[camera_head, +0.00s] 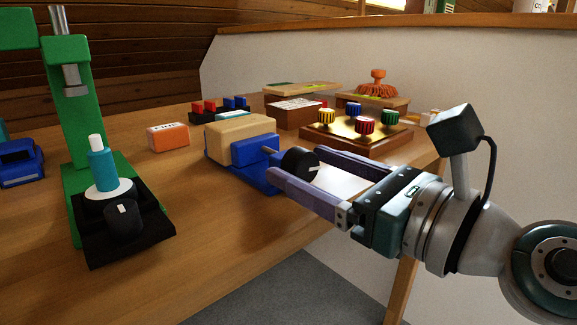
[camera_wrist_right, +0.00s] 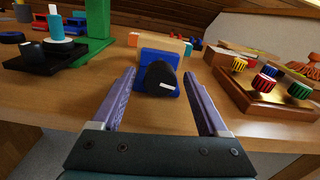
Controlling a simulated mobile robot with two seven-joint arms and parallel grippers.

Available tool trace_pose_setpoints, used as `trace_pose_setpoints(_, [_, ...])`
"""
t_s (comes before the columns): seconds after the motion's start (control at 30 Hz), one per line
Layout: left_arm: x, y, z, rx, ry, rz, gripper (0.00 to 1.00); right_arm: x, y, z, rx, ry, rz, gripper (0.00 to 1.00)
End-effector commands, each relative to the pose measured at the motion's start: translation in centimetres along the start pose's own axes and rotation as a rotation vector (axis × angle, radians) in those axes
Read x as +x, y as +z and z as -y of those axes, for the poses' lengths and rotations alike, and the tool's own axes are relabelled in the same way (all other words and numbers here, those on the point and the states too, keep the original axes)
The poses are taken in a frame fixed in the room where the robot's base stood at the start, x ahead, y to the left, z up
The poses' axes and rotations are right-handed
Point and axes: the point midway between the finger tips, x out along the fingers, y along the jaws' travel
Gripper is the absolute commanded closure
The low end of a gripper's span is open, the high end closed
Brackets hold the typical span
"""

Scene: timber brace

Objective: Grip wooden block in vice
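The blue vice (camera_head: 262,180) stands on the table near its front edge, with a pale wooden block (camera_head: 241,138) in it. I cannot tell whether the jaws press on the block. The vice's black knob (camera_head: 300,163), with a white mark, faces my right gripper (camera_head: 298,162). In the wrist view the knob (camera_wrist_right: 161,80) shows at the front of the vice, with the block (camera_wrist_right: 163,44) behind. The right gripper (camera_wrist_right: 162,82) is open, its purple fingers either side of the knob, apparently not touching it. My left gripper is out of view.
A green press-like stand (camera_head: 75,130) with a black base is at left. An orange box (camera_head: 168,136) lies behind. The table front is clear.

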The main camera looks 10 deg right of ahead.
Motion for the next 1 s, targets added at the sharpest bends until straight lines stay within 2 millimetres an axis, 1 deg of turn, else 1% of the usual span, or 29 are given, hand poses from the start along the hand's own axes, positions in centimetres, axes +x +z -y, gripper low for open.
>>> trace_pose_setpoints(0.03, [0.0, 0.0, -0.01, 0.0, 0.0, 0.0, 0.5, -0.02, -0.01, 0.01, 0.0, 0.0, 0.0, 0.3])
trace_pose_setpoints(0.07, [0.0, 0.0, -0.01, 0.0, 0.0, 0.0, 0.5, -0.02, 0.0, 0.01, 0.0, 0.0, 0.0, 0.33])
trace_pose_setpoints(0.6, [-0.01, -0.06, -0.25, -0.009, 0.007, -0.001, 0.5, -0.04, 0.01, 0.02, 0.0, -0.001, 0.0, 0.94])
trace_pose_setpoints(0.67, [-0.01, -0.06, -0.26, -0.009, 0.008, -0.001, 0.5, -0.04, 0.01, 0.02, 0.0, -0.001, 0.0, 1.0])
trace_pose_setpoints(1.0, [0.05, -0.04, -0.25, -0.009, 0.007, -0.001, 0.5, -0.04, 0.0, 0.04, 0.03, -0.001, 0.001, 1.0])
